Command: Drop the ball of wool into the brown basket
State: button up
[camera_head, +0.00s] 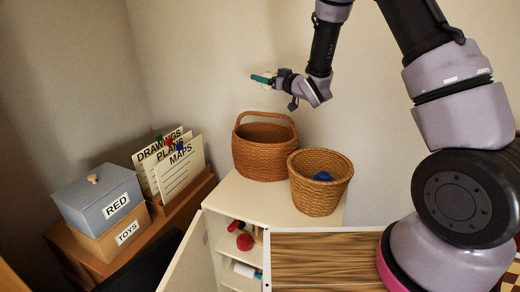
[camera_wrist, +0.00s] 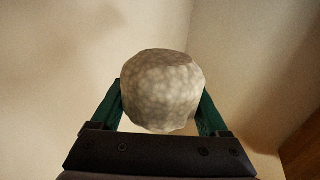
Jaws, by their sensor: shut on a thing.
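In the wrist view a pale grey-beige, mottled ball of wool (camera_wrist: 163,90) sits between the two green fingers of my gripper (camera_wrist: 162,108), touching both. My gripper (camera_head: 262,79) is shut on it, held in the air level with the wall. In the head view the ball is mostly hidden behind the finger. Below my gripper a reddish-brown wicker basket (camera_head: 265,153) with a raised handle stands on the cabinet top. A lighter golden-brown round basket (camera_head: 318,197) without a visible handle stands to its right and nearer; a blue thing (camera_head: 323,176) lies inside it.
The cream cabinet (camera_head: 236,193) has an open door (camera_head: 188,262) and shelves with a red thing (camera_head: 244,241). At left, a grey box labelled RED (camera_head: 88,197) sits on a TOYS box (camera_head: 115,243) beside file cards (camera_head: 182,167). A striped wooden surface (camera_head: 325,262) is in front.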

notch_tip(320, 180, down, 6)
jog(key=shift+r, duration=0.2)
dwell(0.3)
